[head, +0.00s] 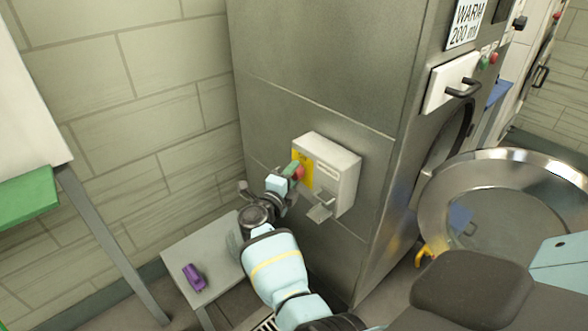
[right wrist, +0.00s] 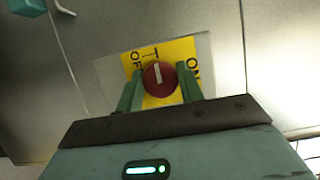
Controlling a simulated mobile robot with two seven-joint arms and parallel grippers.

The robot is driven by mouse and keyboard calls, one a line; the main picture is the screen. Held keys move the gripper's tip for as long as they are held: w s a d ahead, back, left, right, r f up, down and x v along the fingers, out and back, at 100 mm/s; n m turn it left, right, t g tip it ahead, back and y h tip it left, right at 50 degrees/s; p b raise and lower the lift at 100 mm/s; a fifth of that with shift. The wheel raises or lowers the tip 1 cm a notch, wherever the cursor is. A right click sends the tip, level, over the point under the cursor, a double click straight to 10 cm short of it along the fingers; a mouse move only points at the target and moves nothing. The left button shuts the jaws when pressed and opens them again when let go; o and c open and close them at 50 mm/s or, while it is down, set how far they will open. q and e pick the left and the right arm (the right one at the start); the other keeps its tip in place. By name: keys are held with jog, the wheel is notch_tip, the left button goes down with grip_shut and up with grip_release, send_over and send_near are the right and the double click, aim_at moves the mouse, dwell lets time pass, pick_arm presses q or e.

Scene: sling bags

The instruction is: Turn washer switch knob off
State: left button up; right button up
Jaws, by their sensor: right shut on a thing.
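The red switch knob (head: 299,173) is on a yellow plate (head: 308,182) on the side of the grey washer (head: 330,95). In the right wrist view the round knob (right wrist: 160,78) has a white bar pointing nearly straight up, toward a mark between the words OFF on the left and ON on the right. My right gripper (head: 292,172) is at the knob, and in the right wrist view its green fingers (right wrist: 160,86) are on either side of it, closed on it. My left gripper is not in view.
A low grey stand (head: 215,255) holds a purple object (head: 194,277). The round washer door (head: 447,190) hangs open on the right. A table with a green item (head: 25,195) stands at left.

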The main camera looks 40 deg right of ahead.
dwell(0.4)
jog(key=o, duration=1)
jog(key=shift+c, duration=0.2)
jog(key=shift+o, duration=0.2)
jog(key=shift+a, duration=0.1)
